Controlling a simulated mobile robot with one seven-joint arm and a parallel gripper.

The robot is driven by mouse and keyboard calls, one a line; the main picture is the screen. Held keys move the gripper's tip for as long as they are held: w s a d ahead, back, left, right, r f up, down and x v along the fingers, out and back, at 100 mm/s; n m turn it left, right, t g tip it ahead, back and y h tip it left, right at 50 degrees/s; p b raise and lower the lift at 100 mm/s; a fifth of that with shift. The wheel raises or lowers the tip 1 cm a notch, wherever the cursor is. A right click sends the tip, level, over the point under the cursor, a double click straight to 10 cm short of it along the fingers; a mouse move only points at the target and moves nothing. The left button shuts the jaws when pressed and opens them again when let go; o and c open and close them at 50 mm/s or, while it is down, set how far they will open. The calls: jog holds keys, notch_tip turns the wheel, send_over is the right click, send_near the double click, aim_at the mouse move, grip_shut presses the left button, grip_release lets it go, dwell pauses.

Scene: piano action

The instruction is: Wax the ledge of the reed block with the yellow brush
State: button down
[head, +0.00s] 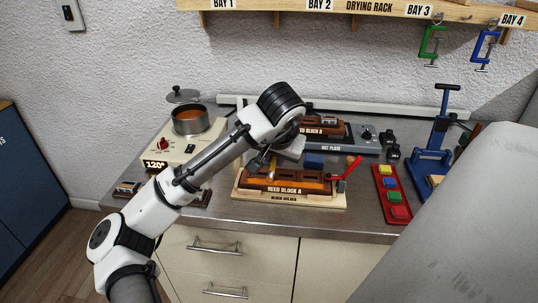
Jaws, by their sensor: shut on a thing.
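Reed block A (290,187), a reddish-brown block with an orange strip along it, sits in a pale wooden block holder (330,203) at the middle of the bench. My gripper (262,165) is above the left part of the block, pointing down. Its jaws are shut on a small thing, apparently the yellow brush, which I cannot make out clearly. My wrist hides part of the gripper and the block's back. I cannot tell whether the brush touches the ledge. A pot (190,119) of orange wax stands open on a heater (165,140) reading about 120, at the left.
A red lever (350,168) rises at the holder's right end and a blue block (314,160) is behind. A red tray (381,202) of coloured blocks and a blue press (431,159) stand right.

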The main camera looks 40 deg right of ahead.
jog(key=shift+s+f, duration=0.1)
jog(key=shift+s+d+p, duration=0.45)
jog(key=shift+s+d, duration=0.45)
jog(key=shift+s, duration=0.1)
jog(key=shift+s, duration=0.1)
jog(key=shift+s+d+r+p, duration=0.2)
jog(key=shift+s+d+p, duration=0.25)
jog(key=shift+s+d, duration=0.45)
jog(key=shift+r, duration=0.1)
notch_tip(320, 180, up, 7)
jog(key=p, duration=0.6)
